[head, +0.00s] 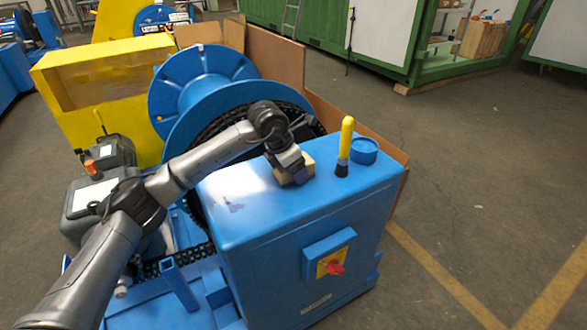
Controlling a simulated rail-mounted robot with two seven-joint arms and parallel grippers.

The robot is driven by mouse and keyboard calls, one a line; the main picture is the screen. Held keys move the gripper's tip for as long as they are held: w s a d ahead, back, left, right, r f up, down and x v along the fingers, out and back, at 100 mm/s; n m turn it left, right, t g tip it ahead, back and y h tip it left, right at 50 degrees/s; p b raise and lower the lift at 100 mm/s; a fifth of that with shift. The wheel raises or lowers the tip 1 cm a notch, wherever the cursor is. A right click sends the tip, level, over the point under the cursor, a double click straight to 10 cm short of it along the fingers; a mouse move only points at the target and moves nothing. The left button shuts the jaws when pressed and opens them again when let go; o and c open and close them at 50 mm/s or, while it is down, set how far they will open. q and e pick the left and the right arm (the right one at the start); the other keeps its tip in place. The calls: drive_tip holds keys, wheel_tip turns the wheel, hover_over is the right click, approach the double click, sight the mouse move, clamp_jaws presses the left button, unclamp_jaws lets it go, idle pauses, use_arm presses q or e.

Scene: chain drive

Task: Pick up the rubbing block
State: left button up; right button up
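The rubbing block (309,163) looks like a small tan block on top of the blue cabinet (260,205), near its back edge. My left gripper (291,177) is at the block, pointing down at the cabinet top. The gripper covers the block's left and front parts. I cannot tell whether the fingers are closed on it, or whether the block touches the cabinet top. My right gripper does not show.
A yellow-handled lever (346,140) and a round blue cap (364,151) stand right of the block. A large blue reel (205,85) and a black chain (175,262) are behind and left. A red switch (334,267) is on the cabinet front. Open floor lies right.

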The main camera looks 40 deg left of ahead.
use_arm(q)
drive_tip(key=c, duration=0.6)
drive_tip(key=shift+c, duration=0.2)
wheel_tip(320, 180, up, 5)
drive_tip(key=shift+p, duration=1.2)
drive_tip(key=d+r+p, duration=0.4)
drive_tip(key=d+r, duration=0.2)
drive_tip(key=d, duration=0.5)
drive_tip(key=shift+s+d+r, duration=0.25)
drive_tip(key=shift+s+d, duration=0.05)
drive_tip(key=shift+d, duration=0.05)
